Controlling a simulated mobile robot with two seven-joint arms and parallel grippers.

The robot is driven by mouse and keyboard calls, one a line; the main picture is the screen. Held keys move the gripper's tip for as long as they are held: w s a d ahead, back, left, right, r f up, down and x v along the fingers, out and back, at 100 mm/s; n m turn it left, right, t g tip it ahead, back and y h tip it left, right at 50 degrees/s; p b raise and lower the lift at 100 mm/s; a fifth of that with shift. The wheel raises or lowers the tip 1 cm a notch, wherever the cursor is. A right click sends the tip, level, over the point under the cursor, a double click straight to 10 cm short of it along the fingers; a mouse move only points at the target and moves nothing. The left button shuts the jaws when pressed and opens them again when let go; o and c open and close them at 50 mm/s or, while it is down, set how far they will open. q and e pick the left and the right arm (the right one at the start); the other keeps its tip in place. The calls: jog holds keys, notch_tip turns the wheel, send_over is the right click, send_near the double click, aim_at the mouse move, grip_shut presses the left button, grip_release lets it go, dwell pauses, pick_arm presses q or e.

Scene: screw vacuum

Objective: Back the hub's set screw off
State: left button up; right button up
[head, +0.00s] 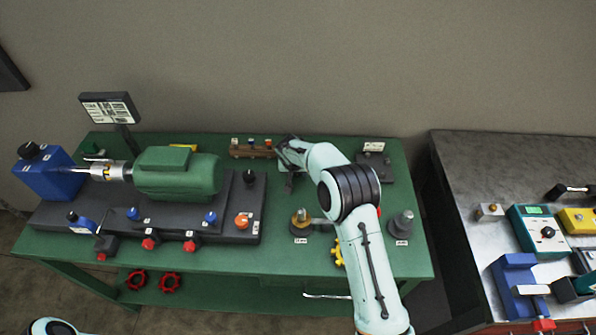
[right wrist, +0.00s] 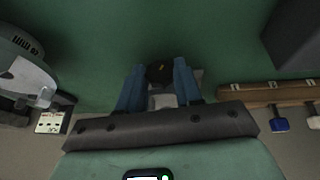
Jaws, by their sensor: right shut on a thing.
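The silver hub (head: 108,171) sits on the shaft between the blue block (head: 45,175) and the green motor (head: 178,175), at the left of the green bench. Its set screw is too small to make out. My right gripper (right wrist: 160,92) is at the back middle of the bench, well to the right of the hub. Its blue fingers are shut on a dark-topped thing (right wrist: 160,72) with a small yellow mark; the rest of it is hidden. My left gripper is out of view; only a bit of that arm shows at the lower left.
A wooden rack (head: 252,152) with small coloured-handled tools stands close to my right gripper; it also shows in the right wrist view (right wrist: 265,92). A brass-topped part (head: 300,220) and a grey part (head: 402,224) stand near my forearm. A small sign stand (head: 110,106) rises behind the hub.

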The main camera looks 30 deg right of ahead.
jog(key=shift+a, duration=0.1)
jog(key=o, duration=1.1)
jog(key=shift+c, duration=0.2)
jog(key=shift+r, duration=0.1)
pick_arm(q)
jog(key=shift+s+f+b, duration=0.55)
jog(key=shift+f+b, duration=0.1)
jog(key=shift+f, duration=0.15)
pick_arm(e)
jog(key=v, duration=1.3)
jog(key=shift+a, duration=0.2)
jog(key=shift+w+r, duration=0.1)
jog(key=shift+w, duration=0.05)
